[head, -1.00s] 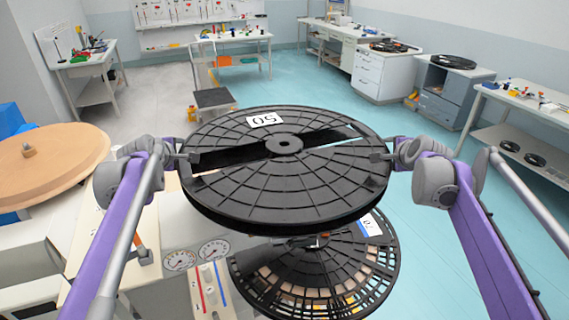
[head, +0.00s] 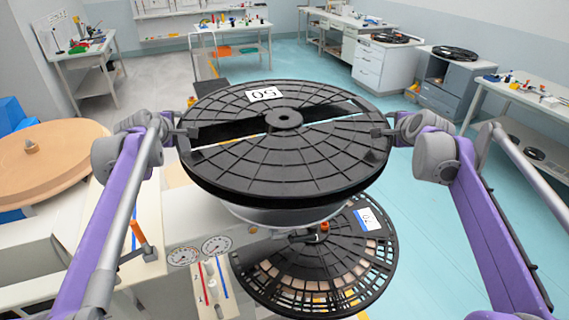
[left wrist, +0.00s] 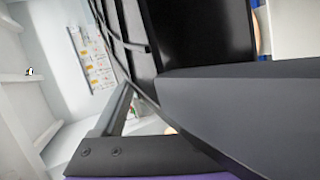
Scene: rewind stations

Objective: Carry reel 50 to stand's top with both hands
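Reel 50 (head: 290,165), a large black spoked disc with a white "50" label, is held up roughly level in the head view. My left gripper (head: 188,132) is shut on its left rim and my right gripper (head: 382,132) is shut on its right rim. A second black reel with a label reading "70" (head: 350,245) sits lower, partly hidden under reel 50. A pale rounded part (head: 260,213) shows just under reel 50; I cannot tell if it is the stand's top. The left wrist view shows black reel structure (left wrist: 215,30) close up beside dark gripper parts.
A cream machine with two dials (head: 200,250) and a lever panel (head: 208,290) is in front. A round wooden disc (head: 45,155) is at the left. Benches and cabinets line the back and right; turquoise floor (head: 430,220) is open at the right.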

